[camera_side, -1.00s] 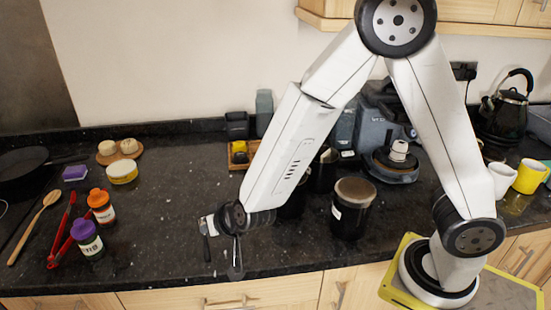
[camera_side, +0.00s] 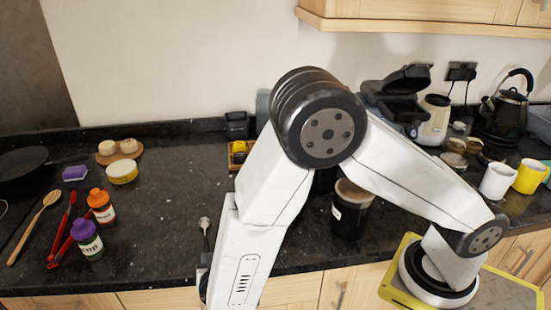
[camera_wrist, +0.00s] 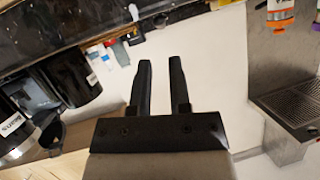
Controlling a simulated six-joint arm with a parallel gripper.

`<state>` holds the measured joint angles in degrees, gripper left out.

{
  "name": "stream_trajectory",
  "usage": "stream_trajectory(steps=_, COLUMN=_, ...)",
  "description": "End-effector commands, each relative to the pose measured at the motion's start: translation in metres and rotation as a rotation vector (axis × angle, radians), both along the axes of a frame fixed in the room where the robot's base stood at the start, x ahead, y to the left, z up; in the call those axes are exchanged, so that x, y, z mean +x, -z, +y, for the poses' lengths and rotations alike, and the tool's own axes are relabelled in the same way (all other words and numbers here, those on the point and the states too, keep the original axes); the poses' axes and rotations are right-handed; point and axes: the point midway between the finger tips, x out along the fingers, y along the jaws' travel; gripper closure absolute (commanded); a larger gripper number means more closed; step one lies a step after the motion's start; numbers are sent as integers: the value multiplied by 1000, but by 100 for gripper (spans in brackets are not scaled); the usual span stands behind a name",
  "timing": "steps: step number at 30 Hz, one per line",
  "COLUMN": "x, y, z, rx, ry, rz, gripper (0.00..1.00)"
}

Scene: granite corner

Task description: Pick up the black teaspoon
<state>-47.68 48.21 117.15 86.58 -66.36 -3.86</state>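The teaspoon (camera_side: 205,231) lies on the dark counter near its front edge in the side view. Its bowl looks pale and shiny, its thin handle dark, running toward the front. A small pale oval near the top of the wrist view may be its bowl, but I cannot be sure. My gripper (camera_wrist: 162,72) shows in the wrist view with two black fingers apart and nothing between them.
A lidded dark jar (camera_side: 350,209) stands right of my arm. At left are a purple-capped bottle (camera_side: 87,240), an orange-capped bottle (camera_side: 101,207), red tongs (camera_side: 62,236) and a wooden spoon (camera_side: 34,227). The counter between these bottles and the teaspoon is clear.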

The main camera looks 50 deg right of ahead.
Motion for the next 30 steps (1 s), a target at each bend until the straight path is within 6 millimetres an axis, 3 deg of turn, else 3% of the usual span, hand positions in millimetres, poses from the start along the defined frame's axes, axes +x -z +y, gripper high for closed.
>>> stream_trajectory(steps=7, x=15, y=7, z=-10, rx=1, ry=2, rz=1, gripper=77)
stream_trajectory(steps=17, x=21, y=10, z=-13, rx=1, ry=0, rz=1, gripper=77)
stream_trajectory(steps=30, x=55, y=27, z=-34, rx=1, ry=1, rz=2, gripper=77)
